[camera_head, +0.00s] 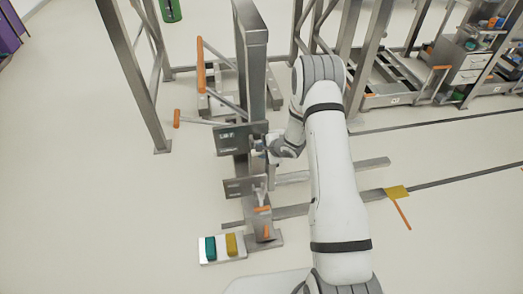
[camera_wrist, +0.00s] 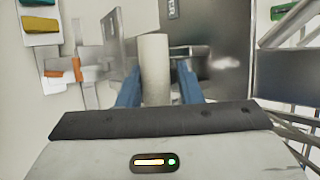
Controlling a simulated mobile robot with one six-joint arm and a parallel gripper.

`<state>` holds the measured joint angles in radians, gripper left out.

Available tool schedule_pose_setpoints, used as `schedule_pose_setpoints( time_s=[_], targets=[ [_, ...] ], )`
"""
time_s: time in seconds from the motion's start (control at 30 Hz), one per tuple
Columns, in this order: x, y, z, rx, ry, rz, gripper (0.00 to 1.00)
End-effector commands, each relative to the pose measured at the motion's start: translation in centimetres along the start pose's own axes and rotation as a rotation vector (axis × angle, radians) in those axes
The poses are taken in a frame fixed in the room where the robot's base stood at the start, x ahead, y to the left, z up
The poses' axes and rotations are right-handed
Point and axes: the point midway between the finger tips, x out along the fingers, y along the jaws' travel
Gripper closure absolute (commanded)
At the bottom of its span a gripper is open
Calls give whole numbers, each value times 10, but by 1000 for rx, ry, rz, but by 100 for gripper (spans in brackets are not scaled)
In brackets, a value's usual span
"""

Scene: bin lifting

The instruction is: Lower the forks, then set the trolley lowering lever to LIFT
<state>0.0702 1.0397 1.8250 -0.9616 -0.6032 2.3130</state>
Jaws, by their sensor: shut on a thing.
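The trolley's grey metal mast (camera_head: 252,60) stands upright left of my arm in the head view. Two metal plates are on it, and the upper plate (camera_head: 232,140) carries small lettering I cannot read. Two flat fork bars (camera_head: 345,170) stretch right, low over the floor; my arm partly covers them. My gripper (camera_head: 266,148) is at the upper plate's right edge. In the wrist view its blue fingers (camera_wrist: 157,75) are shut on a pale cylindrical lever (camera_wrist: 154,58), which stands upright between them. The lever's pivot and its set position are hidden.
A base plate with a teal pedal (camera_head: 210,247) and a yellow pedal (camera_head: 231,243) lies at the mast's foot. Orange-gripped handles (camera_head: 201,65) stick out behind the mast. Metal frames and a drawer cabinet (camera_head: 465,65) stand at the back. The left floor is clear.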

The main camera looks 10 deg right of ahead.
Motion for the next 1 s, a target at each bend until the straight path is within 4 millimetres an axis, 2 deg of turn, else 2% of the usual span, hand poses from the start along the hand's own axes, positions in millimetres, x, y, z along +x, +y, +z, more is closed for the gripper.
schedule_pose_setpoints(
  time_s=[0.17,0.2,0.5,0.77,0.87,1.0],
  targets=[
    [-1,-5,-4,6,8,-9,100],
    [-1,-6,-4,6,8,-10,67],
    [0,-5,0,1,3,-8,42],
    [-1,-4,1,-1,1,-6,41],
    [-9,-5,1,-1,1,-7,41],
    [-32,-4,0,0,2,-7,41]
  ],
)
